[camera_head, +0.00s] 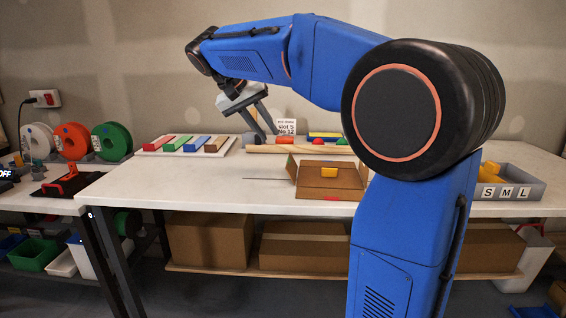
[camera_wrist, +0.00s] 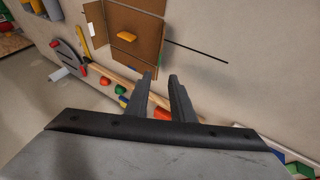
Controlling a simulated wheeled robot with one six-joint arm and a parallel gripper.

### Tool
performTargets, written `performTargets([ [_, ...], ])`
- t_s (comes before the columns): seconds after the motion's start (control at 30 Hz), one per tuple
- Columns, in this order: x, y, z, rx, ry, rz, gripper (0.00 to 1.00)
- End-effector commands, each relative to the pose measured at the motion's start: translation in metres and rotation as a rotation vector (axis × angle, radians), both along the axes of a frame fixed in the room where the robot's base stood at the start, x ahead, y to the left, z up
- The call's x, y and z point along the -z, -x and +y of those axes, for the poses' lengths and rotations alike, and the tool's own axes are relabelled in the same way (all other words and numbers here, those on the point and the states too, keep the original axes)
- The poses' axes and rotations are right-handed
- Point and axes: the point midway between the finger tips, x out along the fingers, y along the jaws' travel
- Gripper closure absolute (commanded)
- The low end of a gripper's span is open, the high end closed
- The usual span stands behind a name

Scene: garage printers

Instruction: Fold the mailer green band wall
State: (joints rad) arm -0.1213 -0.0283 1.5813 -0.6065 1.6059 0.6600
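The mailer, an open brown cardboard box blank (camera_head: 312,188), lies on the table just right of centre. A yellow piece (camera_head: 329,173) sits on its panel. Its left wall (camera_head: 291,168) stands up at an angle, and a red mark shows at its front edge. In the wrist view the mailer (camera_wrist: 148,25) is at the top, with the yellow piece (camera_wrist: 127,37) on it. The fingers also show in the wrist view (camera_wrist: 161,75).
A wooden rod (camera_head: 300,149) lies behind the mailer, with red and other coloured pieces beyond it. A thin dark rod (camera_head: 263,179) lies to its left. A white tray (camera_head: 150,149) holds coloured bars. A grey S-M-L bin (camera_head: 525,192) is right. The front-left tabletop is clear.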

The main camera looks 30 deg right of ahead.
Motion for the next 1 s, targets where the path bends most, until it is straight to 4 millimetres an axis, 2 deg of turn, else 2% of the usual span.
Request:
performTargets([
  [0.6, 0.090, -0.005, -0.062, 0.001, -0.001, 0.001, 0.78],
  [0.8, 0.110, -0.006, -0.076, -0.001, -0.001, 0.000, 0.78],
  [1.0, 0.119, -0.007, -0.082, -0.002, 0.000, -0.001, 0.78],
])
